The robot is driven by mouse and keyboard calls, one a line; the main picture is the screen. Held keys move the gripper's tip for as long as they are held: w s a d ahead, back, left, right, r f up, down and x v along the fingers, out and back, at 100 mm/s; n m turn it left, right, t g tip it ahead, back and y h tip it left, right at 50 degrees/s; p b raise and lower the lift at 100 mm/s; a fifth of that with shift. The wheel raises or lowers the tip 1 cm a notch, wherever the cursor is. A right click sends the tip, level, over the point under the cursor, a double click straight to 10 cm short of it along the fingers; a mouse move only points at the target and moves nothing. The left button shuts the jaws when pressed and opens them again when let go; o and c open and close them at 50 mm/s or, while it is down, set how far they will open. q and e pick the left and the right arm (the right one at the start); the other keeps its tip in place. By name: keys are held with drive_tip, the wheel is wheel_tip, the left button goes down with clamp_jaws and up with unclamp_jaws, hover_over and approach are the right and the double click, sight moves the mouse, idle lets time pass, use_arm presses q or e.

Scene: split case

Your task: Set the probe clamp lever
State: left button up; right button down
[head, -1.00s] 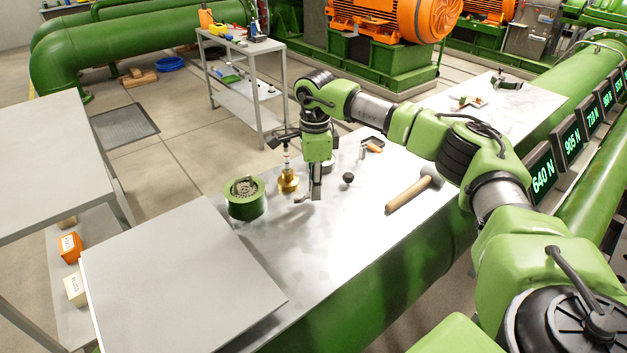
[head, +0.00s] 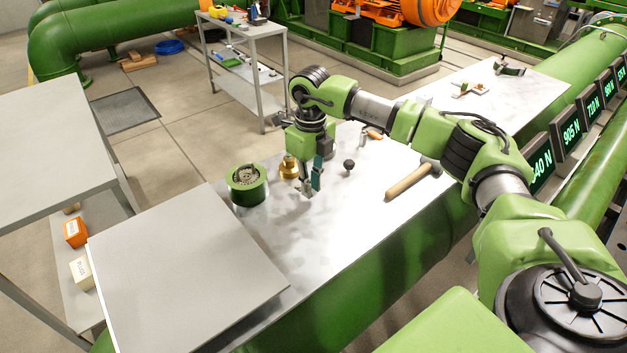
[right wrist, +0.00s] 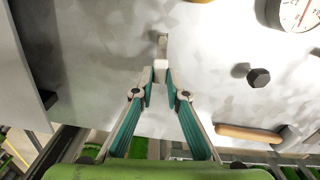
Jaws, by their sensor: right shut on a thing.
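My right gripper (head: 309,190) is low over the bench, just right of a brass fitting (head: 289,168). In the right wrist view its two teal-padded fingers (right wrist: 160,82) are closed in on the pale end of a small metal lever (right wrist: 161,66), which I take for the clamp lever. A thin grey strip of it runs on beyond the fingertips. In the head view the fingers hide most of the lever, and my arm hides whatever stands above the brass fitting. My left gripper is not in view.
A green round housing (head: 247,186) stands left of the brass fitting. A black knob (head: 349,165) and a wooden-handled mallet (head: 408,181) lie to the right. A dial gauge (right wrist: 296,12) shows in the right wrist view. A grey panel (head: 185,270) covers the near left.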

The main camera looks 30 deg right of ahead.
drive_tip(key=shift+a+m, duration=0.35)
drive_tip(key=shift+m, duration=0.55)
drive_tip(key=c, duration=2)
unclamp_jaws()
drive_tip(key=shift+r, duration=0.15)
wheel_tip(320, 180, up, 12)
drive_tip(key=shift+f, duration=0.1)
